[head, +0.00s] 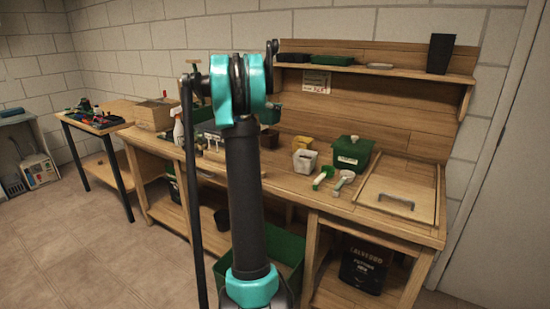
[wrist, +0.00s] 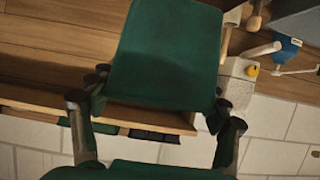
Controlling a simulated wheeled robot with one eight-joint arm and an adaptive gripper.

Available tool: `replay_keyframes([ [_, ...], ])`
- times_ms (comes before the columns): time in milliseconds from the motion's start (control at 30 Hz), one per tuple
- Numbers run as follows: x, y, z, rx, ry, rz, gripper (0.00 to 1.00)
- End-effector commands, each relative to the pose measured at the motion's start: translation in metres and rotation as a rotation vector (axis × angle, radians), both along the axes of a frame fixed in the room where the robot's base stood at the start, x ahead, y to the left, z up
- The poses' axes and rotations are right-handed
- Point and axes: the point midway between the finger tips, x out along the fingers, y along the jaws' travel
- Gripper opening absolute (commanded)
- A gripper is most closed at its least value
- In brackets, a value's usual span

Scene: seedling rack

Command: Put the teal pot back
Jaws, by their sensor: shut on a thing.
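In the wrist view a dark teal-green pot (wrist: 165,55) fills the upper middle. My gripper (wrist: 157,113) is shut on it, with one dark finger at each side. Another dark green surface shows at the bottom of the wrist view; I cannot tell if it belongs to the pot. In the head view my arm stands in front of the bench and hides most of the gripper. A small dark teal patch shows just right of the arm's top joint; I cannot tell whether it is the pot.
The wooden bench (head: 300,186) holds a green lidded box (head: 351,153), a white tub (head: 304,161), scoops and a handled panel (head: 398,190). Its upper shelf (head: 393,71) carries dark trays and a tall black pot (head: 440,53). A tool table (head: 97,122) stands left. Floor is clear at front left.

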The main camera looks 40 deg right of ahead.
Motion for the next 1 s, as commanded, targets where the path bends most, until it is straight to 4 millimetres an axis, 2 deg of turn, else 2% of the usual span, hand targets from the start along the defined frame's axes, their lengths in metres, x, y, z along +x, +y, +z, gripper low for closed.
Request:
replay_keyframes([
  [167, -0.001, -0.001, -0.024, 0.0, 0.0, -0.002, 0.39],
  [600, 0.0, -0.001, -0.13, 0.0, 0.0, -0.001, 0.39],
  [733, 0.0, -0.001, -0.151, 0.0, 0.0, -0.001, 0.39],
  [1000, 0.0, -0.001, -0.169, 0.0, 0.0, -0.001, 0.39],
])
